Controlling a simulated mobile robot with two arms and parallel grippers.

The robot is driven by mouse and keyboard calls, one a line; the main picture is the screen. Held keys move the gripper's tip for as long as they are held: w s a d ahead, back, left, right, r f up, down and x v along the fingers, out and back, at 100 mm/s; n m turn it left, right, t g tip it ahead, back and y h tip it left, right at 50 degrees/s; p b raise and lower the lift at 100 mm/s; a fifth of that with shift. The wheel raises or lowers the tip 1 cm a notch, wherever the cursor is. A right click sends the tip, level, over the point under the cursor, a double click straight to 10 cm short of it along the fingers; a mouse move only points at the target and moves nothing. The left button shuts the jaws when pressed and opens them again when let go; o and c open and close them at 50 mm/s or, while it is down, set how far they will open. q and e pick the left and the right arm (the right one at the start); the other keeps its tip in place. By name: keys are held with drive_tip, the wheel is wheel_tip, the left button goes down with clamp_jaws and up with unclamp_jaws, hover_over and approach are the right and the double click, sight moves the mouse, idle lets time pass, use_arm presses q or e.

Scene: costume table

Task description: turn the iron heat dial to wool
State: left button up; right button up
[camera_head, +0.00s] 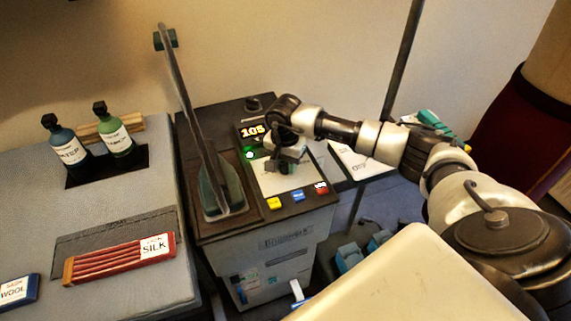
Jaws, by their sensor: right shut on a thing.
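The ironing station (265,240) is a dark unit with a pale control panel (305,173) on top. Its lit display (253,131) seems to read 105, and a green light (249,154) glows below it. My right gripper (284,161) reaches in from the right and is shut on the heat dial at the panel. The gripper hides the dial, so its pointer and scale marks cannot be read. The iron (222,187) stands in its tray on the left of the station. My left gripper is not in view.
Yellow (274,203), blue (298,195) and red (321,188) buttons line the panel's front edge. On the left table lie a red bundle labelled SILK (115,257) and a blue one labelled WOOL (15,292). Two bottles (112,130) stand behind. A dark pole (403,60) rises behind my right arm.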

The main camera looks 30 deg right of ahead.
sight(286, 163)
drive_tip(key=m+b, duration=0.1)
drive_tip(key=m, duration=0.2)
drive_tip(key=shift+b, duration=0.3)
drive_tip(key=m+b, duration=0.1)
drive_tip(key=m, duration=0.3)
drive_tip(key=m+b, duration=0.1)
drive_tip(key=m, duration=0.2)
drive_tip(key=shift+m, duration=2.1)
drive_tip(key=shift+r, duration=0.1)
drive_tip(key=o, duration=0.9)
wheel_tip(286, 163, up, 11)
drive_tip(key=shift+d+f+b, duration=0.1)
drive_tip(key=shift+f+b, duration=0.05)
drive_tip(key=shift+b, duration=0.7)
